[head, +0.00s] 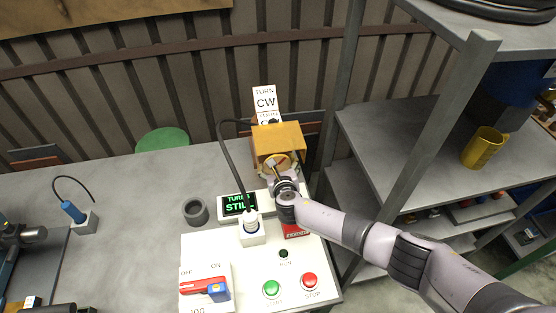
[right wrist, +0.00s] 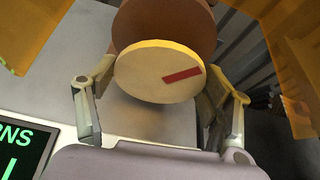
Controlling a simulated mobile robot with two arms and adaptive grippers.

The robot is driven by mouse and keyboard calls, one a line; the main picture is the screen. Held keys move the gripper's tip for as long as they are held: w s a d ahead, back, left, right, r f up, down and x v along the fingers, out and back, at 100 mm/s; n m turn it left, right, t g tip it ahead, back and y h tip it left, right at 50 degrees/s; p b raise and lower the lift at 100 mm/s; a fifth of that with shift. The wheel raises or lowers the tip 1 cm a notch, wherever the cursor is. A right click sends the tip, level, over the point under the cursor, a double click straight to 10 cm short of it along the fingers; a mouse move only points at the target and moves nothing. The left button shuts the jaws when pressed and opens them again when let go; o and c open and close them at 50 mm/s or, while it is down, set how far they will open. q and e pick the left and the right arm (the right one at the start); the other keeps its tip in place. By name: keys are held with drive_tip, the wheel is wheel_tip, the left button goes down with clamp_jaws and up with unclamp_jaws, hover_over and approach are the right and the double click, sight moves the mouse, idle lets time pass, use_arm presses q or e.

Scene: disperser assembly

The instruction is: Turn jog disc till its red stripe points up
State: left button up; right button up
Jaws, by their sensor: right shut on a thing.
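The jog disc (right wrist: 145,82) is cream-coloured with a yellow rim. Its red stripe (right wrist: 182,74) runs from near the middle to the right edge in the right wrist view, tilted slightly up. In the head view the disc (head: 273,163) shows in front of the yellow housing (head: 279,139), partly hidden by my gripper. My right gripper (right wrist: 158,85) has a finger on each side of the disc and is shut on it; it also shows in the head view (head: 281,178). My left gripper is not in view.
A sign reading CW (head: 265,101) stands behind the housing. A metal shelf (head: 405,130) stands at right.

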drive_tip(key=shift+a+n+h+p, duration=0.15)
drive_tip(key=shift+n+h+p, duration=0.3)
drive_tip(key=shift+n, duration=0.45)
drive_tip(key=shift+n+t+h, duration=0.5)
drive_tip(key=shift+n+h, duration=0.25)
drive_tip(key=shift+n, duration=0.25)
drive_tip(key=o, duration=0.9)
drive_tip(key=shift+c, duration=0.2)
